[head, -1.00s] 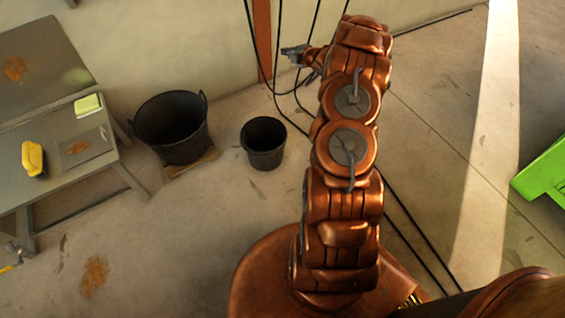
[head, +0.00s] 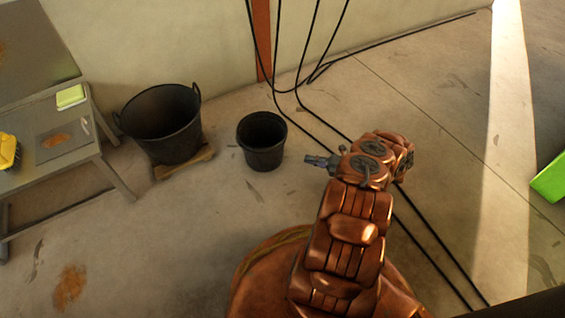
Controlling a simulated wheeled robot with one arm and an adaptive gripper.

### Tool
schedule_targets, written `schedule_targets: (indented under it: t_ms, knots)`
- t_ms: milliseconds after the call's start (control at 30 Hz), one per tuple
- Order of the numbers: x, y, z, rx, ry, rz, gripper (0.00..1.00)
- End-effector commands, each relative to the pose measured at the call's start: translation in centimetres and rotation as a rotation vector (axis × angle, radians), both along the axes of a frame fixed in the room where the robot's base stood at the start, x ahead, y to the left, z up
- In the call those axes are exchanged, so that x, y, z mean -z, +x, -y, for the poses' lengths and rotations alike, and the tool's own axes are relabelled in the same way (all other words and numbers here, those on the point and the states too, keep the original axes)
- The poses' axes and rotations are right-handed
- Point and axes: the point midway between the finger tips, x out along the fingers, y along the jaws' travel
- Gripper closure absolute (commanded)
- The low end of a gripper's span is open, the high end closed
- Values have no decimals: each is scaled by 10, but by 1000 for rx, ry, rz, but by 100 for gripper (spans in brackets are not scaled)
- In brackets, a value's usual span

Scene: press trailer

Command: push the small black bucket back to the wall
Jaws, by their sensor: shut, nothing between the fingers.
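The small black bucket (head: 262,143) stands upright and empty on the concrete floor, right of a larger black tub. The wall (head: 190,50) rises behind it, with bare floor between the two. My gripper (head: 310,159) is shut and empty. In the picture it is just right of the small bucket, pointing left, with a gap between them. Its height above the floor is hard to tell from this view.
A larger black tub (head: 161,125) with handles sits on a wooden pallet (head: 187,163) left of the bucket. A grey table (head: 95,151) stands at the left. Black cables (head: 316,117) hang along the wall and cross the floor. A green object (head: 549,180) is at the right edge.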

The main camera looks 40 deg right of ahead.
Motion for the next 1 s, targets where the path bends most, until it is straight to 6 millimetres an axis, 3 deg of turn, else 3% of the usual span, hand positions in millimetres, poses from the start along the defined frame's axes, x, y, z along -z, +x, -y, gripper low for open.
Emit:
schedule_targets:
  t_ms: [33,133,300,900,1000]
  knots:
    - [12,-10,-4,-13,9,8,100]
    - [19,-22,-10,-32,18,21,100]
    - [21,-24,-18,-43,27,29,100]
    - [23,49,-79,-42,29,29,100]
    - [25,63,-77,-42,25,30,100]
